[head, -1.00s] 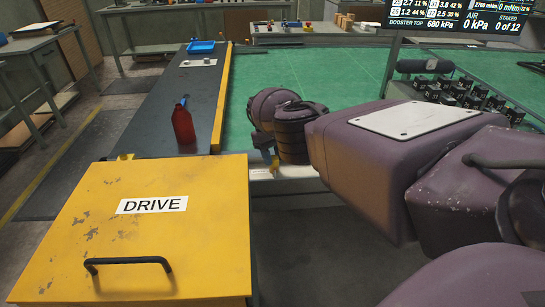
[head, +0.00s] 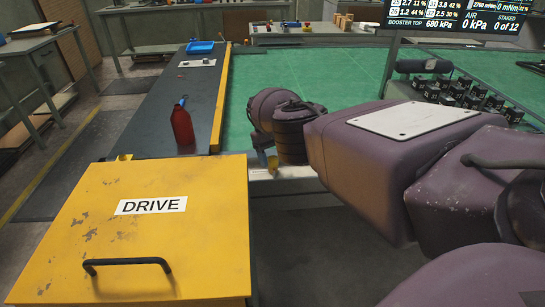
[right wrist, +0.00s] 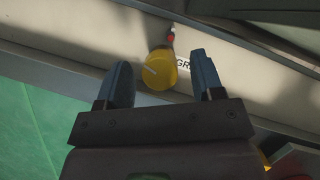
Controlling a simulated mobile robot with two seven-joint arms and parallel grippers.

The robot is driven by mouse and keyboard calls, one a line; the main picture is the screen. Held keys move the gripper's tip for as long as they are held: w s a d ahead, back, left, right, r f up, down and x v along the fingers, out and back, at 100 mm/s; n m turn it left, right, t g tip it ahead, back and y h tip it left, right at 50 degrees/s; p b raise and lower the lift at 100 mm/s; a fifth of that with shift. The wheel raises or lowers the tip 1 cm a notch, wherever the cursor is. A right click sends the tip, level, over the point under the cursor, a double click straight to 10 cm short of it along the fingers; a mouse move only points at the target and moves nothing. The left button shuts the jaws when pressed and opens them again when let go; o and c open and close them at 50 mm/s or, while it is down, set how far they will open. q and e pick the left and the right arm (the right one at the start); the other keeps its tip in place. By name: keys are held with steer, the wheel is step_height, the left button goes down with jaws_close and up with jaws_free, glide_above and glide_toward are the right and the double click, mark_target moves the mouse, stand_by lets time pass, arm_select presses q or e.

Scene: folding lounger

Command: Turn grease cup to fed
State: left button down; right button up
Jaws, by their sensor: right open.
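The grease cup (right wrist: 161,68) is a round yellow knob with a white line across its face, on a pale rail (right wrist: 100,45) in the right wrist view. A red spot and a label reading "GR", partly covered by a finger, are beside it. My right gripper (right wrist: 162,82) is open, with one blue-grey finger on each side of the cup. I cannot tell whether either finger touches it. In the head view my right gripper (head: 267,158) is at the green table's front edge, by a small yellow patch of the cup (head: 273,164). My left gripper is not in view.
A yellow box (head: 90,235) marked "DRIVE" with a black handle stands at front left. A red bottle (head: 182,126) and a blue tray (head: 200,47) are on the dark bench (head: 155,110). The green table (head: 300,75) is mostly clear behind my wrist.

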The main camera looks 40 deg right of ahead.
steer(key=b+v, duration=0.1)
steer(key=v, duration=0.9)
steer(key=shift+r, duration=0.4)
steer(key=shift+w, duration=0.15)
